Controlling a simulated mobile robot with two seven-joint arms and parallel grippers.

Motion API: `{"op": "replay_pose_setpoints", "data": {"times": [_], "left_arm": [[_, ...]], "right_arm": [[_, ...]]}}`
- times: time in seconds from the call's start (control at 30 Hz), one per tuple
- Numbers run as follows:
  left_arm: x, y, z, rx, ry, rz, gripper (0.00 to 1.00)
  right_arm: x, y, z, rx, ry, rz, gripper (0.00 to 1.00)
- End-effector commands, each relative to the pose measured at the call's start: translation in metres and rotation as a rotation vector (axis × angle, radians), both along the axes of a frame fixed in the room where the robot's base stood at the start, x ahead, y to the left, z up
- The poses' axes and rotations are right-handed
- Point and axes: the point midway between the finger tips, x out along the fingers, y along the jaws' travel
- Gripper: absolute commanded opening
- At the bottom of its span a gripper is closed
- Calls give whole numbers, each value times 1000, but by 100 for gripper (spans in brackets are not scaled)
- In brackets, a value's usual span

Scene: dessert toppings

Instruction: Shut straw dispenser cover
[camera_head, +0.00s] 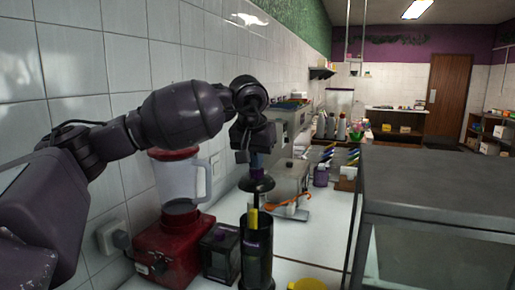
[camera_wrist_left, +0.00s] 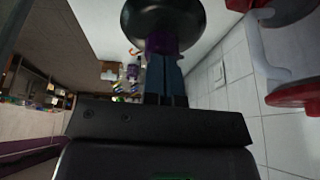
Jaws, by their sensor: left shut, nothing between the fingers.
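The straw dispenser (camera_head: 257,265) is a tall dark cylinder on the white counter, in the lower middle of the head view. A yellow piece (camera_head: 252,218), likely straws, shows at its top. Its black round cover (camera_head: 256,184) sits above the body with a visible gap. The cover also shows as a black disc at the top of the left wrist view (camera_wrist_left: 165,18). My left gripper (camera_head: 257,164) points down right above the cover, fingers shut and empty. Its fingertips (camera_wrist_left: 163,52) are at a purple part by the disc; I cannot tell whether they touch it.
A red blender (camera_head: 172,245) and a dark box (camera_head: 220,250) stand left of the dispenser, near the tiled wall. A large grey-topped case (camera_head: 440,185) stands at the right. A yellow round thing (camera_head: 307,285) lies at the bottom edge. Machines and bottles line the counter behind.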

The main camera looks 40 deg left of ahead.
Motion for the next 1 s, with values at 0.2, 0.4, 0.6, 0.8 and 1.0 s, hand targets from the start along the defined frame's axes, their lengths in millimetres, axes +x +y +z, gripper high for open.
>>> {"op": "replay_pose_setpoints", "data": {"times": [0.2,0.4,0.6,0.8,1.0], "left_arm": [[1,0,-48,2,7,0,0],[1,0,-77,1,6,-1,0],[1,0,-97,0,2,0,0],[0,0,-106,1,1,0,0],[0,0,-110,1,4,0,0]], "right_arm": [[0,2,-15,0,15,3,63],[15,5,-12,1,-15,14,63],[16,5,-18,-1,-9,19,63],[16,4,-18,-6,-8,25,63],[16,4,-18,-7,-7,25,63]]}}
